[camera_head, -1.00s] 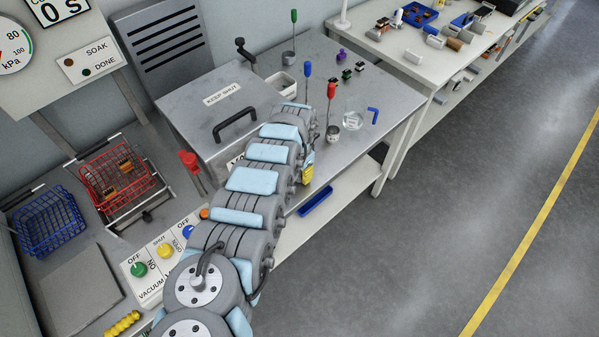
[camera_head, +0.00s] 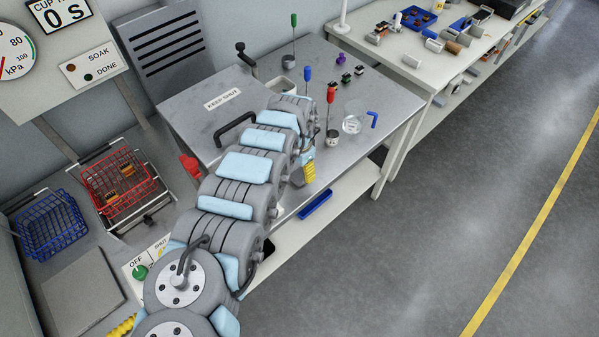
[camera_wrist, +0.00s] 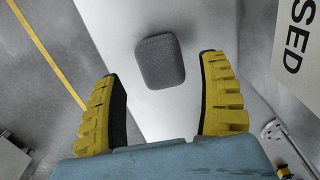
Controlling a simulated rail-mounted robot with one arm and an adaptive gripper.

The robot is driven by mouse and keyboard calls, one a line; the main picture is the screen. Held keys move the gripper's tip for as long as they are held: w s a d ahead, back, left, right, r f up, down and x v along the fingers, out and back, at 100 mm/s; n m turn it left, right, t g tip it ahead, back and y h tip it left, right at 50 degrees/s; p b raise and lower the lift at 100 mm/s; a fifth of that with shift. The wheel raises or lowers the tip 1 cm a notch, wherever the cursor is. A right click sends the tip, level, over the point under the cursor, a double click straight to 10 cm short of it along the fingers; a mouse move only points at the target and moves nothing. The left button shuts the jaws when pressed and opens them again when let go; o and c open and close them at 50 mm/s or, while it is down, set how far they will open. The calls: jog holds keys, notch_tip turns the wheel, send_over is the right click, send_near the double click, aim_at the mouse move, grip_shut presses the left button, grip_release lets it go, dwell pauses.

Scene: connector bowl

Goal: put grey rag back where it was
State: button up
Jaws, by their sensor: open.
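A grey, rounded-square pad that looks like the grey rag (camera_wrist: 160,58) lies flat on a pale surface in the wrist view. My gripper (camera_wrist: 161,75) is open, with its two yellow, dark-lined fingers wide apart. The rag shows between and slightly beyond the fingertips, and nothing is held. I cannot tell the height of the gripper above it. In the head view, a yellow part of my gripper (camera_head: 309,171) shows at the front edge of the steel table (camera_head: 340,140).
A pale lower shelf (camera_head: 345,185) under the table carries a blue tray (camera_head: 315,204). Tall coloured-handled tools, a glass dish (camera_head: 352,122) and a blue angled piece (camera_head: 373,119) stand near the table edge. Red (camera_head: 115,180) and blue (camera_head: 50,228) wire baskets are at left. Floor at right is clear.

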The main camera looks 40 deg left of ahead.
aim_at(300, 174)
notch_tip(300, 174, up, 8)
jog(key=shift+p, duration=0.45)
